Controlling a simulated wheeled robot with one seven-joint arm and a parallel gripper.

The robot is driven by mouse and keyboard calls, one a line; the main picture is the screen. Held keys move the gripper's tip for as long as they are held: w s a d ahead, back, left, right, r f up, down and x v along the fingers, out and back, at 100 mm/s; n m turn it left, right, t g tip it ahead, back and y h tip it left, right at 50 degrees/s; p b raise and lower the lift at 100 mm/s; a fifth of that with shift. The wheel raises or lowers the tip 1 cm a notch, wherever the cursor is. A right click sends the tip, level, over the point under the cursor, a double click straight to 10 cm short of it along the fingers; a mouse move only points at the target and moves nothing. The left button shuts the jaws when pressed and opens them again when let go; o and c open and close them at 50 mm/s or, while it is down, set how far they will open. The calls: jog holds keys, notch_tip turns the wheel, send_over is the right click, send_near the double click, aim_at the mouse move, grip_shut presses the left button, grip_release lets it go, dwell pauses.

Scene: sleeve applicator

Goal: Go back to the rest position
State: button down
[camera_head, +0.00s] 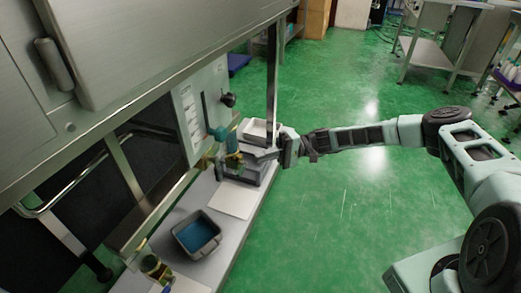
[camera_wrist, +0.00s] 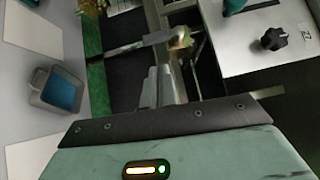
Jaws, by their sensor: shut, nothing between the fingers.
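My arm reaches in from the right in the head view. My gripper (camera_head: 268,153) is at the sleeve applicator's side, in front of the grey box-like unit (camera_head: 240,171) on the narrow bench. In the wrist view my gripper (camera_wrist: 158,86) shows its two fingers close together, shut and empty. Beyond them is a metal rod with a brass-coloured end (camera_wrist: 180,40). The applicator's white panel (camera_head: 200,106) carries a black knob (camera_head: 228,99), and the knob also shows in the wrist view (camera_wrist: 274,39). Whether my gripper touches anything is hard to tell.
A grey bin with a blue inside (camera_head: 197,234) stands on the bench (camera_head: 225,247). A brass-coloured fitting (camera_head: 155,267) is at the near end. A dark upright post (camera_head: 272,80) stands near my gripper. The green floor (camera_head: 330,225) is open to the right.

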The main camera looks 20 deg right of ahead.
jog(key=s+a+r+n+g+h, duration=0.2)
jog(key=s+a+r+n+h, duration=0.1)
jog(key=s+a+h, duration=0.4)
jog(key=s+a+r+n+g+h, duration=0.2)
jog(key=s+a+r+g+h, duration=0.15)
jog(key=s, duration=0.65)
jog(key=s+d+r+n+t+h, duration=0.1)
jog(key=s+d+r+t+h, duration=0.3)
jog(key=s+r, duration=0.3)
jog(key=s+d+r+n+t+h, duration=0.1)
jog(key=s+d+r+t+h, duration=0.25)
jog(key=s, duration=0.55)
notch_tip(320, 180, up, 30)
jog(key=p, duration=2.9)
jog(key=shift+f+m+t, duration=0.15)
jog(key=shift+m+t, duration=0.15)
